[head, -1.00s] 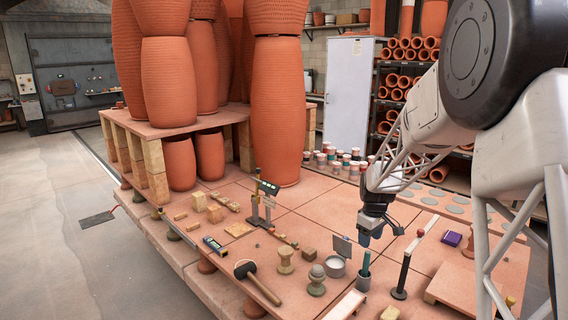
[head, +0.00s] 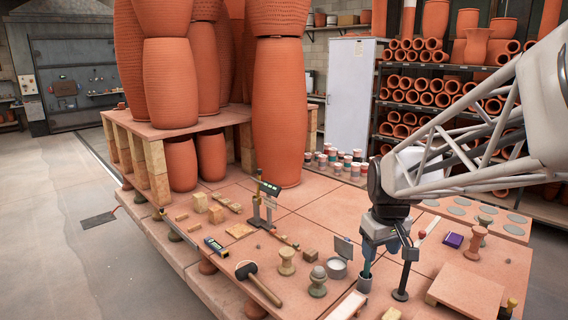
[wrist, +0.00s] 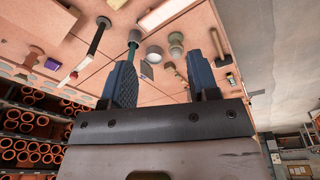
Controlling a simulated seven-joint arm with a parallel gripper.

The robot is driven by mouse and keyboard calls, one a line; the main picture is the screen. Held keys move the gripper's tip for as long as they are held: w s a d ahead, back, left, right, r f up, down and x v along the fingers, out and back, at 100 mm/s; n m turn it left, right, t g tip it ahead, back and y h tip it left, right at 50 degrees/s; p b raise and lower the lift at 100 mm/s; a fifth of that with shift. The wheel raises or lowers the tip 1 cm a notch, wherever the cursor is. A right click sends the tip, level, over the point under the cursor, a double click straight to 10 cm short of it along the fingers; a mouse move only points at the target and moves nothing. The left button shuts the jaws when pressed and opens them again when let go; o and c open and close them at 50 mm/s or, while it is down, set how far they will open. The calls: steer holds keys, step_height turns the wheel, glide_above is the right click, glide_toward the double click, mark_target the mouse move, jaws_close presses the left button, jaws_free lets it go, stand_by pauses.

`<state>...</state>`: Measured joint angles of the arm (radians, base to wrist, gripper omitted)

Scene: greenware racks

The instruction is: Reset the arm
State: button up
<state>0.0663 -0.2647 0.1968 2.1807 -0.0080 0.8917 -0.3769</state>
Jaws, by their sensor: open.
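My gripper (head: 389,250) hangs over the right part of the tiled work table (head: 335,215) in the head view, fingers pointing down. In the wrist view my gripper (wrist: 162,85) shows two blue fingers spread apart with nothing between them. A green-handled tool (head: 366,262) stands in a small grey cup (head: 363,283) close beside the fingers in the head view. I cannot tell whether a finger touches it. A dark upright post on a round base (head: 400,294) is just right of the gripper, partly hidden by it.
A raised board (head: 468,290) and a purple box (head: 453,240) are to the right. Tall clay vessels (head: 278,110) stand at the back left. The table's middle is fairly clear.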

steer(key=s+a+m, duration=0.1)
steer(key=s+m, duration=0.1)
steer(key=s, duration=0.9)
steer(key=s+a+m+t, duration=0.1)
steer(key=s+a, duration=0.1)
steer(key=s, duration=0.9)
steer(key=shift+s+r+m, duration=0.2)
steer(key=shift+s+m, duration=0.05)
steer(key=shift+m, duration=0.15)
